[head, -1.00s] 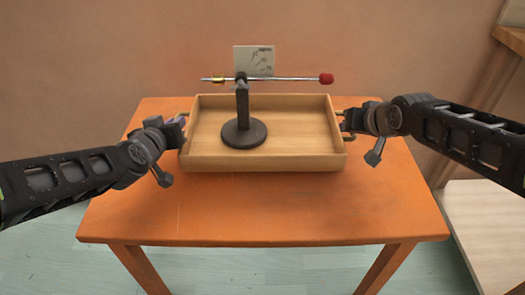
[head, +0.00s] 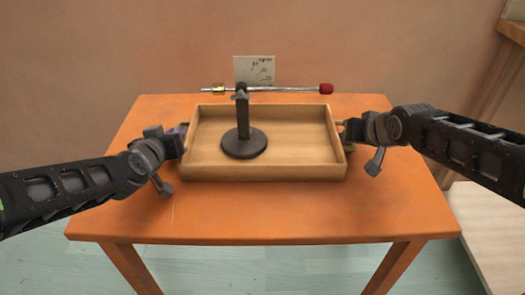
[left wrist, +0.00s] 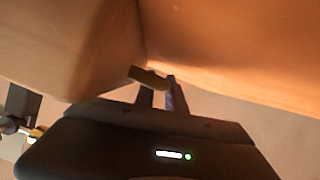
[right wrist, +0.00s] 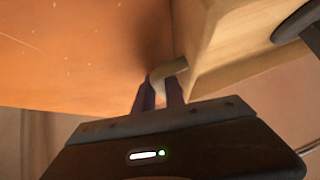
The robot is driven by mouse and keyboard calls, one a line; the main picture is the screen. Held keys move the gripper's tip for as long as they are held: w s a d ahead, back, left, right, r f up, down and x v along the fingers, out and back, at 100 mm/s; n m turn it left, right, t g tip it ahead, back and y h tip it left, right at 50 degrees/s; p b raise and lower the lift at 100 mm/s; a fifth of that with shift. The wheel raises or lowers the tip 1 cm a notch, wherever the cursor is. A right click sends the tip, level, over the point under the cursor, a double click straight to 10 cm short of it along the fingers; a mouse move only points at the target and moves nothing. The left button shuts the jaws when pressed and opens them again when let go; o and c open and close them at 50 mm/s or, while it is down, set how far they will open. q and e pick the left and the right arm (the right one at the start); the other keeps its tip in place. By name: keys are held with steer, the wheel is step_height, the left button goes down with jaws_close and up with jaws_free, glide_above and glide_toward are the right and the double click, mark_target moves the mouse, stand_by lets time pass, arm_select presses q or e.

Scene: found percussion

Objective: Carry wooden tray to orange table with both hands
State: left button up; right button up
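The wooden tray (head: 305,172) is level over the middle of the orange table (head: 300,222). It sits on or just above the tabletop; I cannot tell if it touches. My left gripper (head: 182,140) is at the tray's left end, its fingers (left wrist: 162,90) closed around a handle (left wrist: 150,76). My right gripper (head: 345,132) is at the right end, its fingers (right wrist: 160,92) closed around the other handle (right wrist: 168,70). The arms partly hide both handles in the head view.
A dark stand (head: 243,142) with a round base is upright in the tray's left half. It bears a horizontal rod with a red tip (head: 326,88). A white card (head: 254,70) shows behind it. Bare tabletop surrounds the tray. A pale wooden surface (head: 485,225) is at the right.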

arm_select(q)
steer(key=o, duration=0.4)
steer(key=shift+r, duration=0.15)
steer(key=shift+c, duration=0.2)
arm_select(e)
steer(key=o, duration=0.4)
steer(key=shift+r, duration=0.1)
steer(key=shift+c, duration=0.2)
steer(key=shift+r, duration=0.1)
